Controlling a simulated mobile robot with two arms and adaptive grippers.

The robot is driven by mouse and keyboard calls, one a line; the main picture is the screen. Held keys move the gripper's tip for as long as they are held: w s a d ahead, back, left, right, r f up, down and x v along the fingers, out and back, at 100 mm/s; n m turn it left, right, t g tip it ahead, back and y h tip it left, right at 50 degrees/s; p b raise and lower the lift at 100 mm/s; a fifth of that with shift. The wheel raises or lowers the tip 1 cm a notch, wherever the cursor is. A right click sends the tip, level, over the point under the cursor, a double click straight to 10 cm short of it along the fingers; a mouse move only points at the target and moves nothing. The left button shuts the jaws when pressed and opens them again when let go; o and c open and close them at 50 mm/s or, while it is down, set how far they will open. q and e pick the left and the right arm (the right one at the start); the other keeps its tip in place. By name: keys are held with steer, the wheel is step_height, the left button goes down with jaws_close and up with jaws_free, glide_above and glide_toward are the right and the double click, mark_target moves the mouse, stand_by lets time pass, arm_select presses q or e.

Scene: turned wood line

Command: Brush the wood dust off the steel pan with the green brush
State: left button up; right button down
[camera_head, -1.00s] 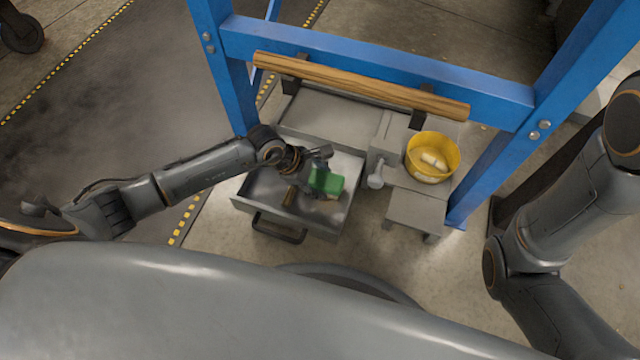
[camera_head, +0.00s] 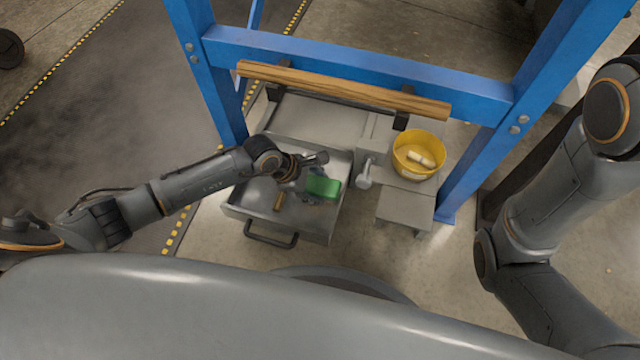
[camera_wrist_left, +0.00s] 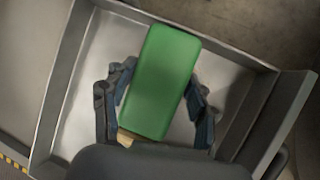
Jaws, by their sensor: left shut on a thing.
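The steel pan (camera_head: 322,226) is an open tray with a dark handle at its near side, below the blue frame. My left gripper (camera_head: 310,184) is over the inside of the pan, shut on the green brush (camera_head: 323,187). In the left wrist view the green brush (camera_wrist_left: 160,82) lies between the two fingers, with the pan's bare metal (camera_wrist_left: 82,110) around it. Wood dust is not clearly visible. My right gripper is out of view.
A yellow bucket (camera_head: 399,162) with pale pieces inside stands right of the pan on a grey machine bed (camera_head: 400,205). A turned wooden bar (camera_head: 340,90) runs across in front of the blue frame (camera_head: 360,66). A grey knob (camera_head: 364,178) sits by the pan's right wall.

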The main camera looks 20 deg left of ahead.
mark_target(310, 176)
arm_select(q)
steer(key=shift+w+a, duration=0.2)
steer(key=shift+a, duration=0.75)
steer(key=shift+w+f+b, duration=0.1)
steer(key=shift+w+b, duration=0.55)
steer(key=shift+w, duration=0.3)
steer(key=shift+d, duration=0.2)
steer(key=shift+d+p, duration=0.4)
steer(key=shift+d, duration=1)
steer(key=shift+s+d, duration=0.2)
steer(key=shift+s, duration=0.05)
steer(key=shift+w+a, duration=0.2)
steer(key=shift+a, duration=1.55)
